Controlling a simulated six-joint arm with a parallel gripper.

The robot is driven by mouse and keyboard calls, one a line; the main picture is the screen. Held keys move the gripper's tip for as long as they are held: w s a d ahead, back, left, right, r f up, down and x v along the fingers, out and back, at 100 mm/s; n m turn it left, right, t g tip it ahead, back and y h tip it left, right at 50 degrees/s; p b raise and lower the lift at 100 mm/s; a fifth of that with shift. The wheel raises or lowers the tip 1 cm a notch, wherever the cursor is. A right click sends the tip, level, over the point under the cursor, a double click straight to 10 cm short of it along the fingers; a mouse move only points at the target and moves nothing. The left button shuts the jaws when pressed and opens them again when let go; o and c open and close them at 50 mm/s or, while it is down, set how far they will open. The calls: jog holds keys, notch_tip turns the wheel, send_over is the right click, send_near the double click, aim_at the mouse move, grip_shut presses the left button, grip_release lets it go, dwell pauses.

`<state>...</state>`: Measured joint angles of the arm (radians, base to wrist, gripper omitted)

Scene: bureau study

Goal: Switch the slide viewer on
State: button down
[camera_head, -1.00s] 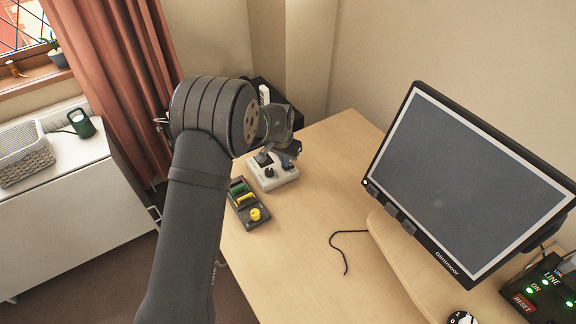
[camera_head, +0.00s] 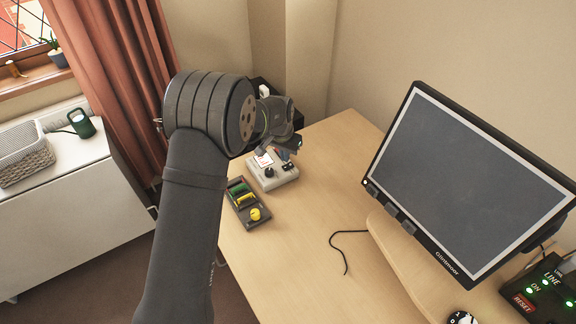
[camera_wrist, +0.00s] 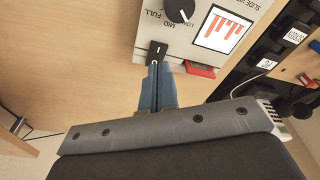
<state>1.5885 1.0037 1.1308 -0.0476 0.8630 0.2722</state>
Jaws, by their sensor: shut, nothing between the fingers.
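The slide viewer (camera_head: 285,178) is a light grey box on the desk, partly behind my gripper. In the wrist view the slide viewer (camera_wrist: 207,8) shows a black dial (camera_wrist: 180,9) marked MID and FULL, a lit white screen (camera_wrist: 222,29) with a red picture, and a black rocker switch (camera_wrist: 158,52) marked I and O. My gripper (camera_wrist: 155,67) is shut and empty, its blue fingertips at the O end of the rocker. I cannot tell whether they touch it. In the head view my gripper (camera_head: 284,153) is just above the viewer.
A dark box with green and yellow parts and a yellow knob (camera_head: 255,214) stands in front of the viewer. A large monitor (camera_head: 460,185) stands at the right, with a black cable (camera_head: 340,250) left of it. The desk (camera_head: 300,255) between is mostly clear.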

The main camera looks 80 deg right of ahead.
notch_tip(320, 180, up, 4)
jog(key=shift+f, duration=0.1)
dwell(0.4)
notch_tip(320, 180, down, 7)
dwell(0.6)
jog(key=shift+r, duration=0.2)
jog(key=shift+r, duration=3.85)
notch_tip(320, 180, up, 7)
jog(key=m+t+y, duration=0.1)
jog(key=m+y, duration=0.1)
jog(key=m, duration=0.3)
send_over(286, 166)
jog(key=s+d, duration=0.2)
jog(key=shift+s+a+r+m+y, duration=0.15)
jog(key=shift+r+m+y, duration=0.3)
jog(key=shift+r, duration=0.5)
